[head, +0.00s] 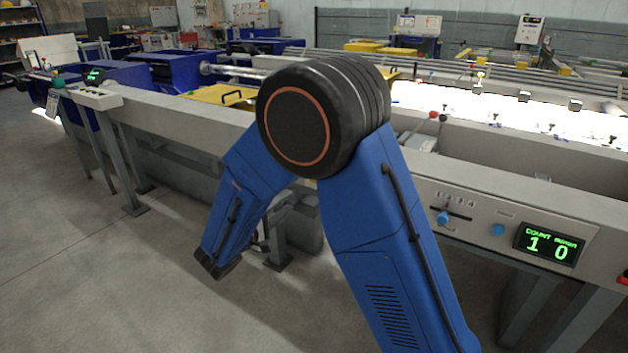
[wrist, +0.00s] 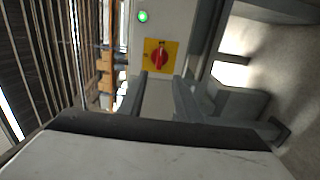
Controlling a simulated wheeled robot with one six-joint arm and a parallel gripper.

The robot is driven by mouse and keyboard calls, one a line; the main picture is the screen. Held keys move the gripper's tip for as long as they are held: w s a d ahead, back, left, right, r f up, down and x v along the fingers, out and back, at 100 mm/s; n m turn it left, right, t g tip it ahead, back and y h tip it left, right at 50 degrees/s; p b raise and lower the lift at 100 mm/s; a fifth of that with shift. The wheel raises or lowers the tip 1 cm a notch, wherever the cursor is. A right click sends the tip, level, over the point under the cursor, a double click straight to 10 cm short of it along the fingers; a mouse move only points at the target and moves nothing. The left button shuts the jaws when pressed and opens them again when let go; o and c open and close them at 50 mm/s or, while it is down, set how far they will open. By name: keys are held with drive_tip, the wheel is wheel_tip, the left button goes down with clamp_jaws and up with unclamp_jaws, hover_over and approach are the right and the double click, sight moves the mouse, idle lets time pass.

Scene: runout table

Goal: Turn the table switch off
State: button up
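In the wrist view a red rotary switch (wrist: 159,57) sits on a yellow square plate on a light grey panel. A green lamp (wrist: 142,16) is lit above it in the picture. My gripper (wrist: 161,75) points at the panel with its two dark fingers apart and nothing between them. The switch shows just beyond the fingertips and I see no contact, though the exact gap is hard to judge. The knob's set position is too small to read. In the head view I cannot make out the red switch on its yellow plate or my fingers; my blue arm covers the middle.
In the head view the long grey runout table (head: 185,115) crosses the picture. Its front panel has a slider with a blue knob (head: 443,218), a blue button (head: 498,230) and a green-lit counter (head: 549,245). The floor (head: 90,260) at front left is clear.

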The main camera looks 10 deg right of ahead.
drive_tip(key=x, duration=1.7)
drive_tip(key=shift+w, duration=0.25)
drive_tip(key=shift+f, duration=0.1)
clamp_jaws()
